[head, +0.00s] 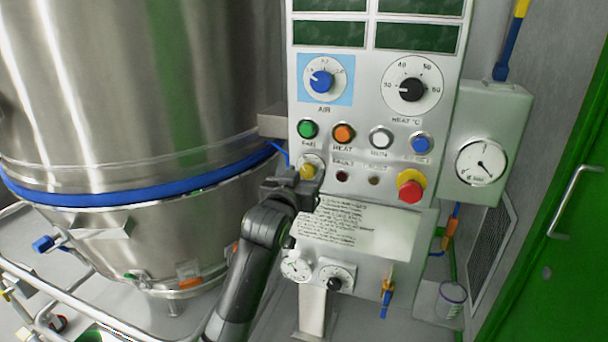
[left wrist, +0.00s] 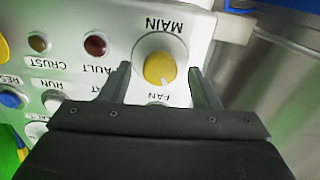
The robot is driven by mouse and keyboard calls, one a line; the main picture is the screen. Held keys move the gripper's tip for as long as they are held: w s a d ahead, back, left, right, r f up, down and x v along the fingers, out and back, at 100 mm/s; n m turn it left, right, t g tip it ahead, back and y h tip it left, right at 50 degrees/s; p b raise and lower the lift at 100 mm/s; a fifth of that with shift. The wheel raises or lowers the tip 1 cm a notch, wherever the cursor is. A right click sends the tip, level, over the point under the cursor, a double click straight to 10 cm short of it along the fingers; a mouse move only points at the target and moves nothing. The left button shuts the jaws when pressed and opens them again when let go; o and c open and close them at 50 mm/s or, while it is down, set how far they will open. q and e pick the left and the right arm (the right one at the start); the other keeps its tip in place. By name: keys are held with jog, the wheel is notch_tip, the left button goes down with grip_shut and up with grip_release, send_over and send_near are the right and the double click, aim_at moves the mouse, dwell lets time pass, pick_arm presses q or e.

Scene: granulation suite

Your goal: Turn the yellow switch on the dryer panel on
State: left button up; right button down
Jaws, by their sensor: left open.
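The yellow switch (head: 308,171) is a round knob on a pale base at the lower left of the dryer panel (head: 368,120). In the left wrist view the yellow switch (left wrist: 159,67) appears upside down beside the word MAIN, with a white mark near its lower edge. My left gripper (head: 294,188) is open just in front of and below it. In the left wrist view its fingers (left wrist: 160,76) stand on either side of the switch, with gaps visible. Contact cannot be told. My right gripper is not in view.
A row of coloured buttons, with a green button (head: 308,129) at its left, sits above the switch. A red emergency knob (head: 410,188) is to the right. A steel vessel (head: 140,90) stands close on the left. A green door (head: 560,220) is far right.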

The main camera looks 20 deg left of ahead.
pick_arm(q)
jog(key=c, duration=1)
jog(key=shift+r+m+p, duration=0.15)
jog(key=shift+m+p, duration=0.75)
jog(key=shift+m, duration=0.1)
jog(key=m+p, duration=0.2)
jog(key=m, duration=0.1)
jog(key=m+p, duration=0.2)
jog(key=m, duration=0.1)
jog(key=shift+d+m, duration=0.1)
jog(key=shift+m, duration=0.3)
jog(key=shift+m+p, duration=0.9)
jog(key=shift+m, duration=0.6)
jog(key=shift+f, duration=0.2)
